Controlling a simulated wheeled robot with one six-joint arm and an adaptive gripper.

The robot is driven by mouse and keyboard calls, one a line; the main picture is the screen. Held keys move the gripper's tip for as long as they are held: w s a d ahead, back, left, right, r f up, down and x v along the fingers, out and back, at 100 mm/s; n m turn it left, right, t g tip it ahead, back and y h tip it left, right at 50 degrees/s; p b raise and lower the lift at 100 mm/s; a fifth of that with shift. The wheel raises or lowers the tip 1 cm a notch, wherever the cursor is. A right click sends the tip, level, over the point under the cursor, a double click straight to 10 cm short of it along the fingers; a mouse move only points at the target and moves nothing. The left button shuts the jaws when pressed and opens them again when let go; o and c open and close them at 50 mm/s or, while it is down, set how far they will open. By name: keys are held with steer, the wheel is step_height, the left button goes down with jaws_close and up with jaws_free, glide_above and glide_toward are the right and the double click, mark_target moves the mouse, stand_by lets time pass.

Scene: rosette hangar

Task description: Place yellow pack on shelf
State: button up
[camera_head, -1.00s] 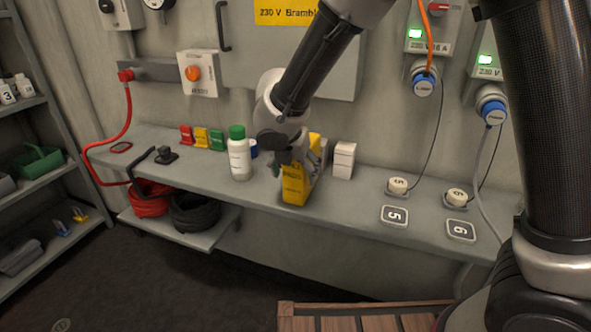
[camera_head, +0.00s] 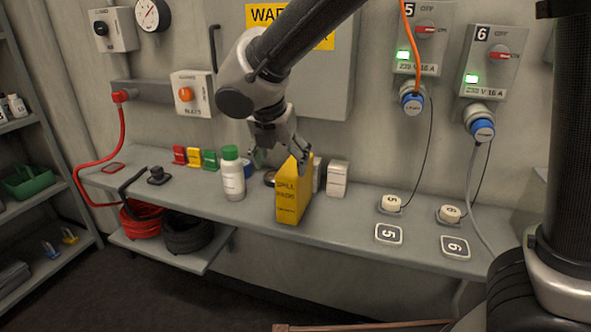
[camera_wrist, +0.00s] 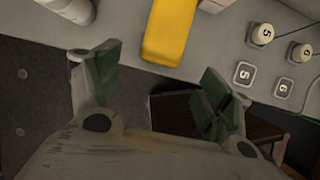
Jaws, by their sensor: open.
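The yellow pack (camera_head: 293,192) stands upright on the grey shelf (camera_head: 345,222), near its front edge, with dark lettering on its front. My gripper (camera_head: 283,158) is just above and behind the pack's top in the head view, its fingers apart. In the wrist view the yellow pack (camera_wrist: 169,30) lies beyond the open fingers of my gripper (camera_wrist: 160,85), with nothing between them. One fingertip overlaps the pack's top in the head view; I cannot tell whether it touches.
A white bottle with green cap (camera_head: 232,175) stands left of the pack, a white box (camera_head: 338,179) to its right. Number tags (camera_head: 389,234) and round plugs lie further right. Red and black cable coils (camera_head: 187,232) sit on a lower ledge. A metal rack (camera_head: 45,190) stands at left.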

steer(key=shift+s+r, duration=0.1)
steer(key=shift+r, duration=0.1)
steer(key=s+d+r+m, duration=0.1)
steer(key=d+r+m, duration=0.1)
steer(key=d+m, duration=0.5)
steer(key=s+d+r+m+g, duration=0.15)
steer(key=d+m, duration=0.25)
steer(key=d, duration=0.7)
steer(key=s+d+r+m+t, duration=0.1)
steer(key=d+r+m, duration=0.3)
steer(key=d, duration=0.5)
steer(key=s+d+f+m+y, duration=0.1)
steer(key=s+d+m, duration=1)
steer(key=s+m, duration=0.3)
steer(key=m, duration=0.3)
steer(key=shift+d+f+y, duration=0.15)
steer(key=shift+f+y, duration=0.15)
steer(key=shift+f, duration=0.1)
